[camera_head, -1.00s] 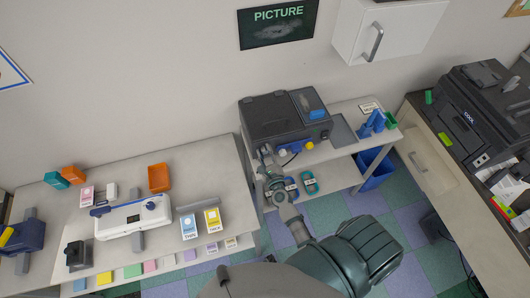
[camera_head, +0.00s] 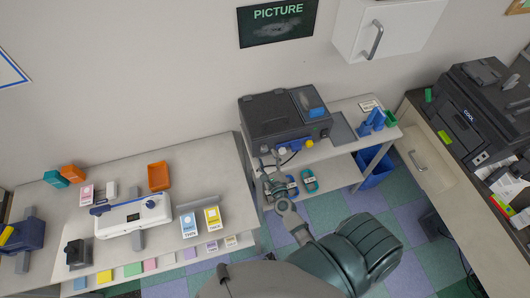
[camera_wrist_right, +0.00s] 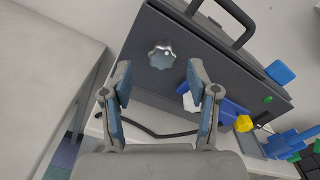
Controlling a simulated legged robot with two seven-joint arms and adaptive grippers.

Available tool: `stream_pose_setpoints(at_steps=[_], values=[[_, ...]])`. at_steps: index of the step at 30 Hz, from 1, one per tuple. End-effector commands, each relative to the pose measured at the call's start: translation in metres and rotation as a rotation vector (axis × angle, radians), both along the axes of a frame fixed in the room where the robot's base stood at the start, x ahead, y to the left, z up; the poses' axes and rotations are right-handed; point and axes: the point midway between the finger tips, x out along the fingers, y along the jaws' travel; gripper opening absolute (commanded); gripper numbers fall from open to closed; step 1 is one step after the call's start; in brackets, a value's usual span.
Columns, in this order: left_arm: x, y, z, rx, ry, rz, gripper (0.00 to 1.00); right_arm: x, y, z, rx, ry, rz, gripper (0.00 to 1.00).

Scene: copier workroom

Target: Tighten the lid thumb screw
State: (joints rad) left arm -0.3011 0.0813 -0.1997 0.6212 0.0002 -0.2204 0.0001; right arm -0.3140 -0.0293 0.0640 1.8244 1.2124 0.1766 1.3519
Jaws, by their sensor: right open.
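The silver lobed thumb screw (camera_wrist_right: 161,56) sits on the front face of a dark grey machine (camera_wrist_right: 215,65), in the right wrist view. The machine also stands on a light bench in the head view (camera_head: 268,118). My right gripper (camera_wrist_right: 158,84) is open and empty, its blue-padded fingers spread just below the screw in the picture, one on each side. I cannot tell the remaining distance in depth. In the head view my right gripper (camera_head: 269,165) is at the machine's front left. My left gripper is not in view.
A black cable (camera_wrist_right: 150,130) runs below. A table (camera_head: 200,170) stands left with a gap between. Blue stands (camera_head: 370,122) are on the bench's right.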

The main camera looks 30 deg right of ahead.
Motion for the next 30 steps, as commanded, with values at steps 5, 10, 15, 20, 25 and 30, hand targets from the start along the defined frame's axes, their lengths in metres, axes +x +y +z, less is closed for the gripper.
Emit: stream_pose_setpoints(at_steps=[5,10,15,20,25,30], values=[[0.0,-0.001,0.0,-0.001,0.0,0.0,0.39,-0.042,0.01,-0.002,-0.002,0.006,0.003,0.6],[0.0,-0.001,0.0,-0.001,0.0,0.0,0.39,-0.069,0.017,-0.002,-0.001,0.005,0.003,0.6],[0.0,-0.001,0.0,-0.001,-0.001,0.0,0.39,-0.08,0.02,-0.002,0.002,0.004,0.002,0.6],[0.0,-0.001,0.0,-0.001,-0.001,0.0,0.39,-0.081,0.02,-0.002,0.002,0.003,0.001,0.6],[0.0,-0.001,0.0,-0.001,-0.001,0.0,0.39,-0.08,0.02,-0.002,0.002,0.003,0.001,0.6],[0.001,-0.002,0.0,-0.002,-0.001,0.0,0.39,-0.08,0.02,-0.002,0.002,0.003,0.001,0.6]])
